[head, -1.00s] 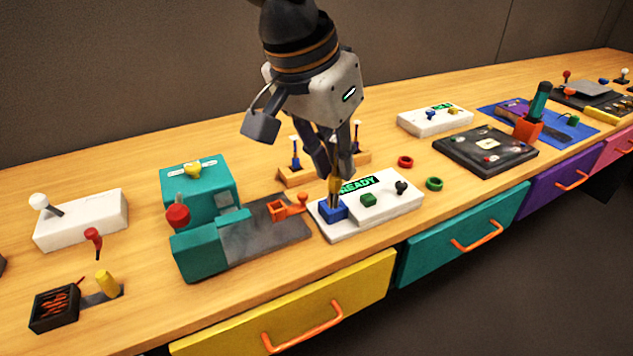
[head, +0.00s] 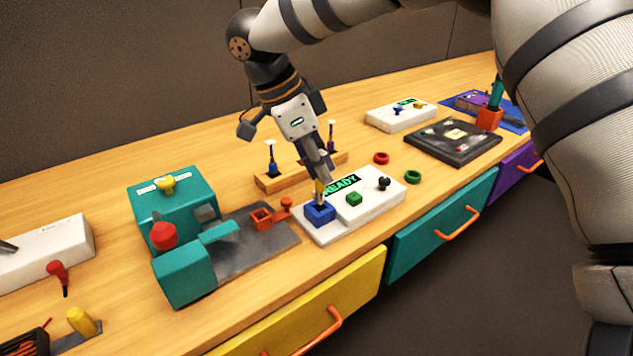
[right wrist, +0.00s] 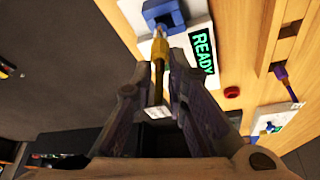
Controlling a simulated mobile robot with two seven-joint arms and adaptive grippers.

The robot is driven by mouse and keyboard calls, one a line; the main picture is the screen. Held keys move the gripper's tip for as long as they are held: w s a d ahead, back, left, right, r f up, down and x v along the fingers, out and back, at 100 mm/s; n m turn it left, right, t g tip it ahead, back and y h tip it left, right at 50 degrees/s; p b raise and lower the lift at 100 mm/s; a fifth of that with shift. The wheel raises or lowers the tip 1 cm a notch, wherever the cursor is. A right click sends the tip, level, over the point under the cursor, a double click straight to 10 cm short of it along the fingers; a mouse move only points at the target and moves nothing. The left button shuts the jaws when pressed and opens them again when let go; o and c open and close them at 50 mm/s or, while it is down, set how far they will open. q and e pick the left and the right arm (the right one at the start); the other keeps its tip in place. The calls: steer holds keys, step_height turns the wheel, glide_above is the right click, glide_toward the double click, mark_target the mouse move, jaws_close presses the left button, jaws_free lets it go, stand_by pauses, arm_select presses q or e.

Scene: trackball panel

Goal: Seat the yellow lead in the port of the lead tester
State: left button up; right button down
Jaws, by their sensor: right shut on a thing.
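The lead tester (head: 375,205) is a white box with a green "READY" display, a green block, a black knob and a blue port block (head: 320,213) at its left end. My right gripper (head: 321,178) points down over that block, shut on the yellow lead (head: 320,190). The lead's lower end meets the top of the blue block; how deep it sits is hidden. In the right wrist view the yellow lead (right wrist: 158,72) runs from between the fingers to the blue port block (right wrist: 163,14). My left gripper is not in view.
A teal machine (head: 185,275) with a grey plate and orange clamp is at left. Drawers line the front edge.

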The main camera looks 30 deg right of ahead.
mark_target(320, 183)
steer(key=shift+w+d+f, duration=0.1)
steer(key=shift+f, duration=0.75)
steer(key=shift+w+d+f, duration=0.1)
steer(key=shift+f, duration=0.75)
steer(key=shift+a+f, duration=0.1)
steer(key=c, duration=1.6)
jaws_free()
steer(key=shift+f, duration=0.1)
steer(key=b+v, duration=0.1)
steer(key=v, duration=1.1)
steer(key=shift+r, duration=0.2)
